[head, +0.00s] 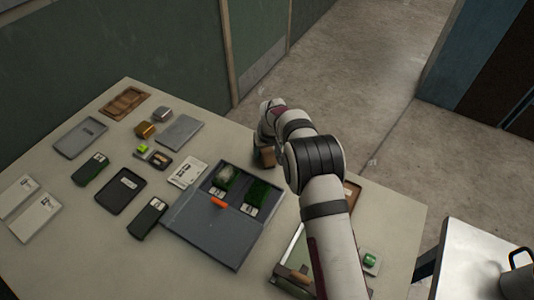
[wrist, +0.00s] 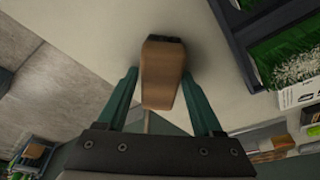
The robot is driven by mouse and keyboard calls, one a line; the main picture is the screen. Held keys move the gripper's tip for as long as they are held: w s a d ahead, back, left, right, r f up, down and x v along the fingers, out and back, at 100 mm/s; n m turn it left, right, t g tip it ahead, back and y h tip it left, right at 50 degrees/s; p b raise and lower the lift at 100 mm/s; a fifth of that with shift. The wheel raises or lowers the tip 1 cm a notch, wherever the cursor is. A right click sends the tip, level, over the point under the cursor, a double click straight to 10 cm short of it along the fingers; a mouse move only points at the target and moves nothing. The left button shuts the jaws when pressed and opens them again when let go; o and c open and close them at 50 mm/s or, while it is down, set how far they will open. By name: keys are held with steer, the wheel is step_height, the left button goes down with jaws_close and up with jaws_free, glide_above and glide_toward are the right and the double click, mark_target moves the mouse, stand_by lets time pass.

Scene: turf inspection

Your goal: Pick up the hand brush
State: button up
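The hand brush appears as a brown wooden block with a dark end (wrist: 163,72), in the middle of the wrist view at the table's edge. My gripper (wrist: 160,76) has its two green fingers on either side of the block. A narrow gap shows by the left finger; the right fingertip is very close to the wood. I see no clear grip. In the head view a small brown piece, seemingly the same brush (head: 268,158), shows beside my arm at the table's far edge. My arm hides much of it, and the fingers are hidden there.
A grey tray (head: 212,244) with turf samples and an orange item lies left of my arm. Dark devices, cards, a wooden tray (head: 126,102) and small blocks cover the left of the table. A metal cart (head: 470,270) with a mug stands at lower right.

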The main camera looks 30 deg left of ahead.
mark_target(267, 150)
jaws_close()
step_height(267, 150, up, 4)
steer(key=shift+r, duration=0.1)
steer(key=w+d+r, duration=0.2)
steer(key=d+r, duration=0.5)
steer(key=d, duration=0.4)
steer(key=shift+d+r, duration=0.2)
steer(key=shift+d, duration=0.05)
